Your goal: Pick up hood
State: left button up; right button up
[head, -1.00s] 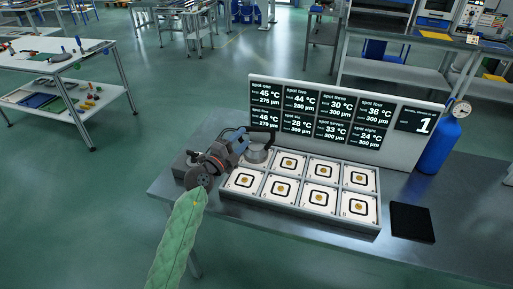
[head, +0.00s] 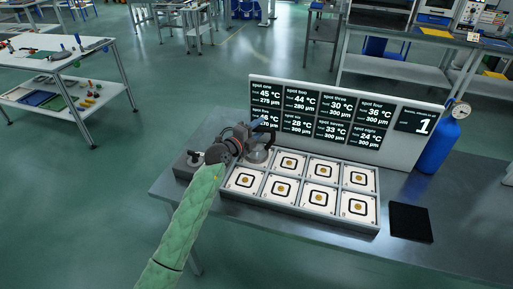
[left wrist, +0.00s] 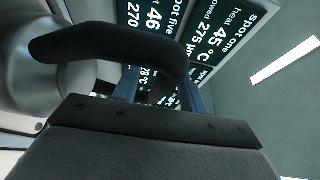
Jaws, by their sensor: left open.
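The hood looks like a grey metal cup (head: 257,157) with a black curved handle, at the upper left spot of the panel tray (head: 300,215). In the left wrist view the hood's metal body (left wrist: 28,75) is at the left, and its black handle (left wrist: 110,46) crosses the upper middle. My left gripper (head: 264,134) is open at the handle, partly hiding the hood in the head view. Its blue fingers (left wrist: 160,88) appear on either side of the handle's lower end; I cannot tell if they touch it. My right gripper is not in view.
A display board (head: 380,145) with spot readings stands behind the tray. A blue cylinder with a gauge (head: 432,145) stands to its right. A black pad (head: 411,222) lies at the right on the table. A dark block with a knob (head: 188,165) sits left of the tray.

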pick_arm(q)
jog(key=shift+w+d, duration=0.4)
jog(key=shift+w, duration=0.05)
jog(key=shift+c, duration=0.4)
grip_shut()
dwell(0.8)
